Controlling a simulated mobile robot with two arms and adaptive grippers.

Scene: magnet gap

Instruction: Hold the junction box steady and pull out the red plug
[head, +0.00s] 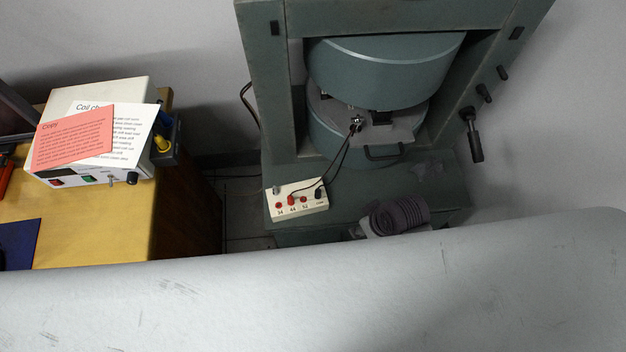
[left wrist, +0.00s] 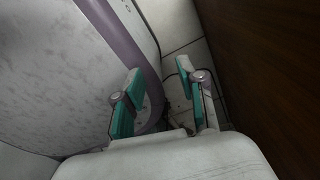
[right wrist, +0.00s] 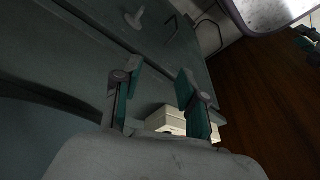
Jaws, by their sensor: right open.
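The cream junction box (head: 318,203) sits on the green-grey magnet base in the head view, with labelled red sockets along its front. A red plug (head: 291,200) stands near its middle, and a thin dark lead runs up to the magnet gap. A black plug (head: 319,193) is at its right end. My right gripper (right wrist: 155,85) is open and empty. A cream block (right wrist: 168,119), apparently the box, shows beyond its fingers, partly hidden; no red plug is visible there. My left gripper (left wrist: 155,82) is open and empty, over pale floor tiles beside a brown panel.
The large magnet (head: 385,75) stands behind the box, with a handle and knobs on its frame. A wooden desk (head: 110,220) at left carries a white instrument (head: 92,180) under a pink card (head: 75,140) and a white sheet. A narrow floor gap separates desk and magnet.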

